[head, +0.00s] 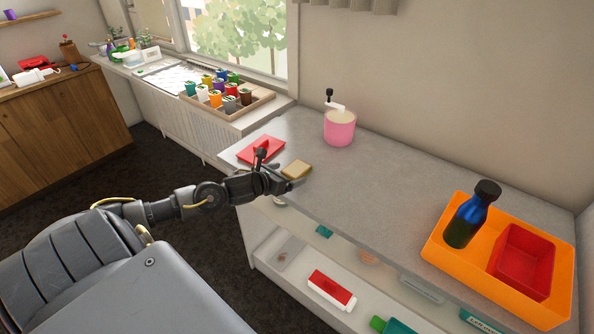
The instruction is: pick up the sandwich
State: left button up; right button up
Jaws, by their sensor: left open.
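The sandwich (297,169) looks like a small tan, flat square piece. It lies on the grey counter (340,200) near its left end. My left gripper (288,176) is open beside the sandwich, at its near-left side, with the fingers pointing toward it. The view does not show clearly whether a finger touches it. My right gripper is out of view.
A red flat item (258,148) lies just behind the gripper. A pink pump container (340,127) stands at the back. An orange tray (440,241) holds a blue bottle (466,222) and a red box (523,262). The counter's middle is clear.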

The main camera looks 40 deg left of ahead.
aim_at(295, 169)
pick_arm(q)
jog(key=p+x, duration=0.1)
jog(key=x, duration=0.2)
jog(key=shift+w+a, duration=0.15)
jog(key=shift+w, duration=0.3)
jog(key=shift+w+f, duration=0.25)
jog(key=c, duration=1.1)
jog(key=shift+r, duration=0.15)
